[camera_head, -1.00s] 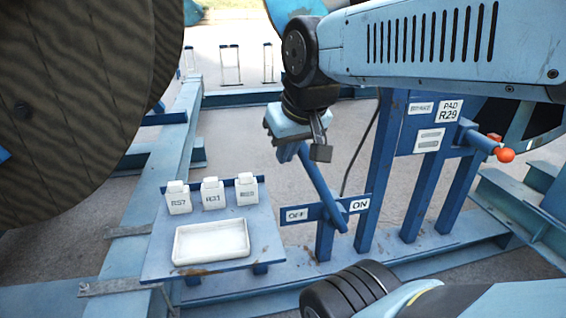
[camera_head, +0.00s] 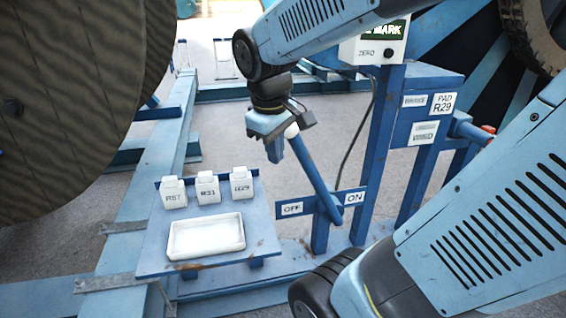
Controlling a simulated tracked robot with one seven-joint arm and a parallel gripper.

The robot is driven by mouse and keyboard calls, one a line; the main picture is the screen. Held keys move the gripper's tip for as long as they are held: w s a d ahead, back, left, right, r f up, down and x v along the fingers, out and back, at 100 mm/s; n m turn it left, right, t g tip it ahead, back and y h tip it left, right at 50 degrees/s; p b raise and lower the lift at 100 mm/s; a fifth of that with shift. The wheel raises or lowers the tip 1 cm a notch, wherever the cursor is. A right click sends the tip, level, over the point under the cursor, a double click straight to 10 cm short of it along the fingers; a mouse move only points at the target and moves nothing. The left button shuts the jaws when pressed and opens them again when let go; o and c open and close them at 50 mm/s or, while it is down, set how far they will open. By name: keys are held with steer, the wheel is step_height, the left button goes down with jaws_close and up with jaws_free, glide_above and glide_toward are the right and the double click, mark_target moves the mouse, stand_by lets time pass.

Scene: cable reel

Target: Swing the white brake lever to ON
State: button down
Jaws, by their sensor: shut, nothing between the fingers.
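The brake lever is a blue bar (camera_head: 316,180) with a white knob (camera_head: 291,131) at its top. It leans with its top to the left, crossing a blue plate between the OFF label (camera_head: 292,208) and the ON label (camera_head: 354,198). My gripper (camera_head: 274,150) is shut and empty, pointing down just left of the knob. It overlaps the knob closely in the picture; I cannot tell whether they touch.
A blue shelf holds several white labelled blocks (camera_head: 207,187) and a white tray (camera_head: 206,238) at left. A large reel (camera_head: 70,100) stands far left. A post with a white box (camera_head: 373,50) and panel labelled PAD R29 (camera_head: 443,103) stand right of the lever.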

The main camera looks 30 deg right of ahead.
steer(key=w+d+f+n+g+h, duration=0.6)
steer(key=w+f+n+g+h, duration=0.25)
steer(key=w+f+n, duration=0.45)
steer(key=w+a+f+n+t+h, duration=0.1)
steer(key=w+f+n+t+h, duration=0.1)
steer(key=w+f+n+h, duration=0.3)
steer(key=w+f+n+t+h, duration=0.3)
steer(key=f+n+h, duration=0.5)
steer(key=n, duration=0.5)
steer(key=shift+w+a+f+n, duration=0.15)
steer(key=shift+w+a+n, duration=0.25)
steer(key=shift+w, duration=0.45)
steer(key=w+x, duration=0.1)
steer(key=x, duration=1.3)
steer(key=shift+s, duration=0.45)
steer(key=shift+t, duration=0.25)
